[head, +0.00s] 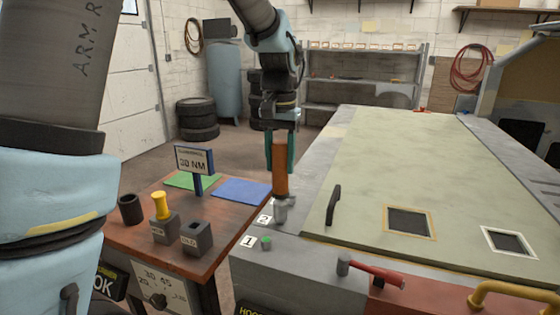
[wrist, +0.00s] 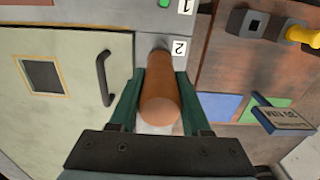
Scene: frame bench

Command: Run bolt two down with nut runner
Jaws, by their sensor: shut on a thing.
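The nut runner (head: 281,172) has an orange-brown handle and a grey lower end. My gripper (head: 280,165) is shut on its handle and holds it upright. The grey end is over the spot beside the label 2 (head: 265,219), on the grey frame edge. Bolt two itself is hidden, and I cannot tell how far the runner is seated on it. In the wrist view the runner (wrist: 161,95) lies between the green fingers, with its far end by the label 2 (wrist: 178,47). A green bolt head (head: 266,243) shows beside the label 1 (head: 248,242).
A wooden bench (head: 135,235) at the left holds a yellow-handled tool (head: 160,206) in a block, an empty-looking block (head: 196,238), a dark cup (head: 130,209) and a 30 NM sign (head: 194,160).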

